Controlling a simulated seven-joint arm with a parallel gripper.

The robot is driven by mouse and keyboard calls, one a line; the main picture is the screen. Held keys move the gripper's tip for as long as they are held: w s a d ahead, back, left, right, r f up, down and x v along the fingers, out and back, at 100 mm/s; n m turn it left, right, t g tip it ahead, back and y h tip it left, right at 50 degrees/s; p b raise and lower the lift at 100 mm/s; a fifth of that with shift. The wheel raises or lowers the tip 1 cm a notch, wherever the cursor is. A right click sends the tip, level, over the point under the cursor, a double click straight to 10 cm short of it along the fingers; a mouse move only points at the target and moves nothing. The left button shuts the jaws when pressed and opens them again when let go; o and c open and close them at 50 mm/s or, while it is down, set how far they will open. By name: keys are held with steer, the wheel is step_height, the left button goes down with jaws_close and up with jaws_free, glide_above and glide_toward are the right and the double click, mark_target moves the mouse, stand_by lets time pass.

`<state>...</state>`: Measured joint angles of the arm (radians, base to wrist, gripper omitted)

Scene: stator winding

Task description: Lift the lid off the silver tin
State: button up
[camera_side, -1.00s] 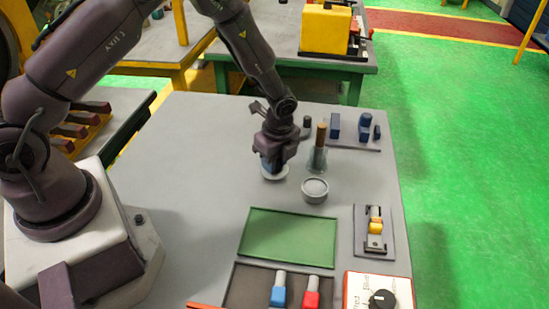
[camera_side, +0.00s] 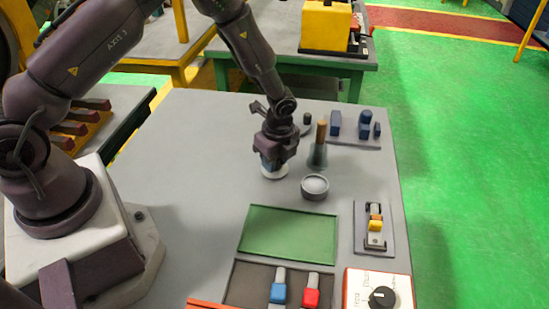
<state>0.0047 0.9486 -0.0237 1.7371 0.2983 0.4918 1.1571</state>
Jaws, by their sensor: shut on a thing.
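The silver tin (camera_side: 274,174) is a low, pale round thing on the grey table, directly under my gripper. My gripper (camera_side: 272,163) points straight down and is shut on the tin's lid at the top. The jaws hide most of the lid, and I cannot tell whether there is a gap between lid and tin.
A green mat (camera_side: 290,234), a tray with blue and red pieces (camera_side: 245,287), and a fixture (camera_side: 375,240) lie nearer. Left table area is clear.

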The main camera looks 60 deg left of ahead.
steer(key=o, duration=1.2)
steer(key=shift+o, duration=0.2)
steer(key=shift+r, duration=3.5)
steer(key=shift+n, duration=0.3)
